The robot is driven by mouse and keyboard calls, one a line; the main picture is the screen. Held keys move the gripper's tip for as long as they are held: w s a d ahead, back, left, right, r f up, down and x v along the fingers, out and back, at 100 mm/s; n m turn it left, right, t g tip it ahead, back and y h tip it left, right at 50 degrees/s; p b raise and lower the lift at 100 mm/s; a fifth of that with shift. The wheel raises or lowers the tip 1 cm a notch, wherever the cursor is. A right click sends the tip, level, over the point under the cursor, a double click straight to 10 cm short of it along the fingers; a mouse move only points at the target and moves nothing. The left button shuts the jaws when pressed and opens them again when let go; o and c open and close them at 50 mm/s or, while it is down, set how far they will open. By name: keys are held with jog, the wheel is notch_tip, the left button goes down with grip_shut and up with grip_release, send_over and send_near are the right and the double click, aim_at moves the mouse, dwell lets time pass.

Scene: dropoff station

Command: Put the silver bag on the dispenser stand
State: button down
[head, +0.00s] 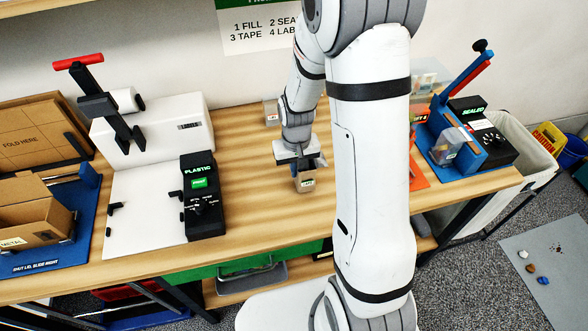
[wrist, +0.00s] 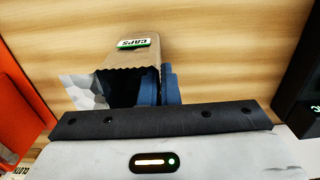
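A brown paper bag with a zigzag rim and a green-edged CAPS label (wrist: 135,43) is at my gripper (wrist: 160,86). The blue fingers are close together at its open mouth, with its edge seemingly pinched between them. In the head view the bag (head: 306,183) is just below my gripper (head: 303,168); I cannot tell whether it touches the table. A silvery faceted piece (wrist: 84,90) shows left of the bag in the wrist view, partly hidden; I cannot tell if it is the silver bag. I cannot make out a dispenser stand for certain; my arm hides part of the bench.
A white sealing machine (head: 160,135) and PLASTIC control box (head: 203,200) stand left on the wooden table (head: 250,205). A blue fixture with cardboard boxes (head: 30,215) is at far left. A blue SEALED station (head: 470,150) and an orange sheet (head: 418,178) are right of my arm.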

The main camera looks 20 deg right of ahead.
jog(key=shift+f, duration=0.55)
jog(key=shift+f, duration=0.1)
jog(key=shift+f, duration=0.15)
jog(key=c, duration=1.7)
grip_release()
